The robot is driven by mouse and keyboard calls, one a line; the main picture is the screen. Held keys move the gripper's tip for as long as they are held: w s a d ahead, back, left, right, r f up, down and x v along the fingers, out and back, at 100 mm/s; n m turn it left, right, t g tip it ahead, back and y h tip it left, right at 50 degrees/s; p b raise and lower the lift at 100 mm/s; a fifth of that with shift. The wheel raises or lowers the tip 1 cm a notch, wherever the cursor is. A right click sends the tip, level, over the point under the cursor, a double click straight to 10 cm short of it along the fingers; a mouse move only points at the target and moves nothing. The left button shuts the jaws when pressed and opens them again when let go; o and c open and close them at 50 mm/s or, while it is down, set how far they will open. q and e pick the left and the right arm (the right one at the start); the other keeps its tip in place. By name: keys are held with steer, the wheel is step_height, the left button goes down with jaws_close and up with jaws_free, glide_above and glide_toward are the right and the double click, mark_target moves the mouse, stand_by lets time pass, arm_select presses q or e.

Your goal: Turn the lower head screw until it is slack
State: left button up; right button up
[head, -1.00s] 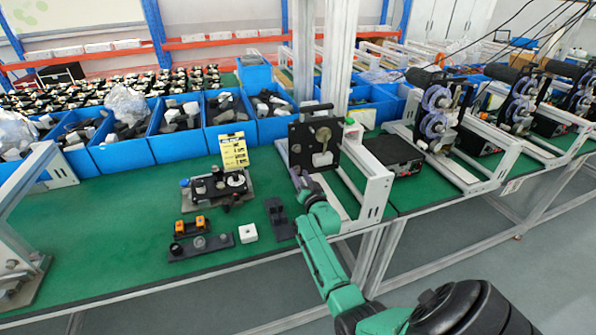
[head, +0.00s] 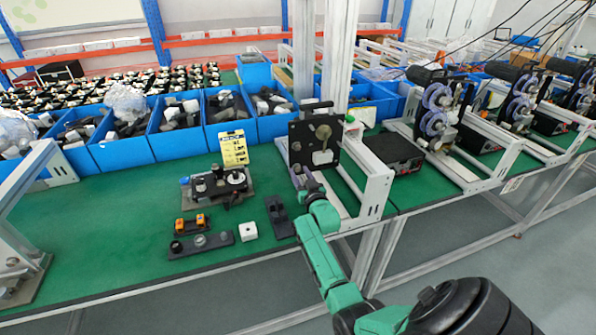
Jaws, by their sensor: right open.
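The coder (head: 300,134) has an upright black plate with a brass-coloured disc (head: 323,132) and a white block (head: 322,157) on its face. It stands on an aluminium frame. My right arm comes in from the lower right, and my right gripper (head: 298,171) is at the lower left edge of the plate. It is small in the picture; its fingers look open, and I cannot tell whether they touch anything. The lower head screw cannot be made out; the gripper may cover it. My left gripper is not in view.
Orange parts (head: 191,223), a white cube (head: 247,231) and a black bracket (head: 278,217) lie in front. Blue bins (head: 124,152) line the back. The green bench (head: 110,225) is clear at left.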

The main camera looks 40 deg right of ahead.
steer(key=shift+p+v, duration=1.4)
steer(key=shift+p, duration=0.1)
steer(key=shift+p+v, duration=0.6)
steer(key=shift+v, duration=0.6)
steer(key=shift+w+f, duration=0.1)
